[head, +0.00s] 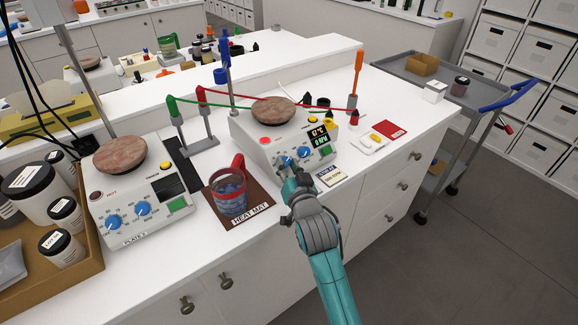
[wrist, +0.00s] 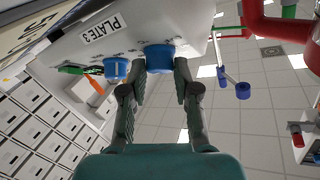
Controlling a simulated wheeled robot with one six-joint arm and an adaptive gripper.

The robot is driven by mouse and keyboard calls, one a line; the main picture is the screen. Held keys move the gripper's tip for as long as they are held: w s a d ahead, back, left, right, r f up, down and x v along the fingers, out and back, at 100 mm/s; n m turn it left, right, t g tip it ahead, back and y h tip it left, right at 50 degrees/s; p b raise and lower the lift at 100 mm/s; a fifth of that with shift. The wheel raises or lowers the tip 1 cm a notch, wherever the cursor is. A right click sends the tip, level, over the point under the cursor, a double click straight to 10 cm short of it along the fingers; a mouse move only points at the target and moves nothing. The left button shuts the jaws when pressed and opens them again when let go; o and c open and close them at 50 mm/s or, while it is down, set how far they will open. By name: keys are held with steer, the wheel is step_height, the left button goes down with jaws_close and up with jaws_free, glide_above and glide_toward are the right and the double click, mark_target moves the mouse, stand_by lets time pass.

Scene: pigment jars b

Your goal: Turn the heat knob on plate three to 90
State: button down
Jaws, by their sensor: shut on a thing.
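Plate three (head: 262,148) is a white hotplate with a round reddish-brown top, right of the middle in the head view. Its "PLATE 3" label (wrist: 103,28) shows in the wrist view. Two blue knobs are on its front. My gripper (head: 289,174) is at the left knob (head: 288,161). In the wrist view my gripper's fingers (wrist: 161,66) are shut on that blue knob (wrist: 159,57), one on each side. The other blue knob (head: 304,152) is free beside it. The dark display (head: 320,134) has small yellow and green readings. My gripper hides part of the knob and its scale.
A beaker with a red handle (head: 228,188) stands on a brown heat mat (head: 250,209) to the left. Plate two (head: 140,210) is farther left. A small label card (head: 331,174) lies right of my gripper. Red and green tubing (head: 235,102) runs behind the plates.

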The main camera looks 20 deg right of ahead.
steer(key=m+h, duration=0.1)
steer(key=m, duration=0.1)
steer(key=m+g+h, duration=0.1)
steer(key=m, duration=0.1)
steer(key=shift+a+r+m+g+h, duration=0.2)
steer(key=shift+a+m+g+h, duration=0.1)
steer(key=shift+a+h, duration=0.1)
steer(key=shift+w+m+g+h, duration=0.15)
steer(key=shift+m+g+h, duration=0.95)
steer(key=shift+m, duration=0.9)
steer(key=c, duration=0.8)
jaws_free()
steer(key=shift+c, duration=0.2)
steer(key=v, duration=1.2)
steer(key=shift+r, duration=0.2)
